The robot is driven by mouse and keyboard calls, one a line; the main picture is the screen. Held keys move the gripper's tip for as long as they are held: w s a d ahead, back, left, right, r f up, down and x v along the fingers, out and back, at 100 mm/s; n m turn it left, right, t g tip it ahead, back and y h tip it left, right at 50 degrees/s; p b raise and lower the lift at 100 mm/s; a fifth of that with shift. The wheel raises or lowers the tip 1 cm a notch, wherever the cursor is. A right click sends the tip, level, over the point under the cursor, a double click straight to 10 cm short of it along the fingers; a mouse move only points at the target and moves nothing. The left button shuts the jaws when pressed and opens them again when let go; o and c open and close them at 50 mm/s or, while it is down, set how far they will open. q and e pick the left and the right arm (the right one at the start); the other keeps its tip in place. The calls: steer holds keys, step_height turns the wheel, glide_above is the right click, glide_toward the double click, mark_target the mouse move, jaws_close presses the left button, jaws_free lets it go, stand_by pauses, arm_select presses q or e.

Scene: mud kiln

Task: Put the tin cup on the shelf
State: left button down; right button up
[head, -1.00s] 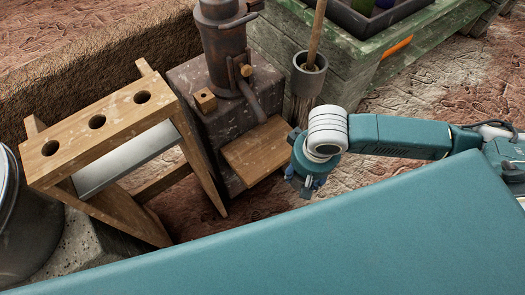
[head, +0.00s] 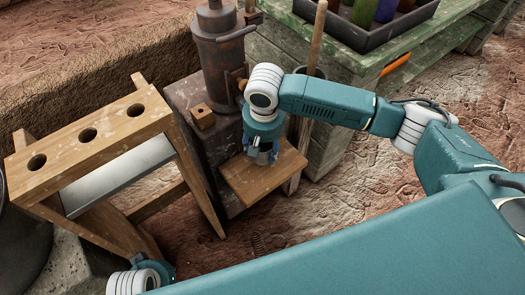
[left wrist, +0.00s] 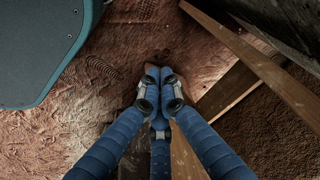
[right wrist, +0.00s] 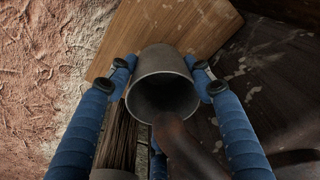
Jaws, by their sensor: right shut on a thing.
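The tin cup is a grey metal cup (right wrist: 165,72) in the right wrist view, its open mouth facing the camera. My right gripper (right wrist: 163,75) has its blue fingers on both sides of it. In the head view this gripper (head: 262,156) is over the wooden shelf board (head: 255,186), and mostly hides the cup. The board lies behind the cup in the right wrist view (right wrist: 150,25). I cannot tell whether the cup touches it. My left gripper (left wrist: 158,78) is empty, fingertips together, above the ground at the lower left of the head view.
A rusty metal pump-like cylinder (head: 222,55) stands behind the board, with a small wooden block (head: 202,115) beside it. A wooden stand with three holes (head: 88,136) is at left. A broom (head: 313,40) and green bench (head: 340,75) are at right.

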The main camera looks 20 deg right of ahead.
steer(key=shift+w+f, duration=0.2)
steer(key=shift+f, duration=0.55)
arm_select(q)
step_height(320, 180, up, 2)
steer(key=shift+r, duration=0.15)
steer(key=shift+w+f, duration=0.1)
steer(key=shift+f, duration=0.4)
arm_select(e)
steer(key=shift+s+f, duration=0.1)
steer(key=shift+f, duration=0.15)
arm_select(q)
steer(key=shift+f, duration=0.1)
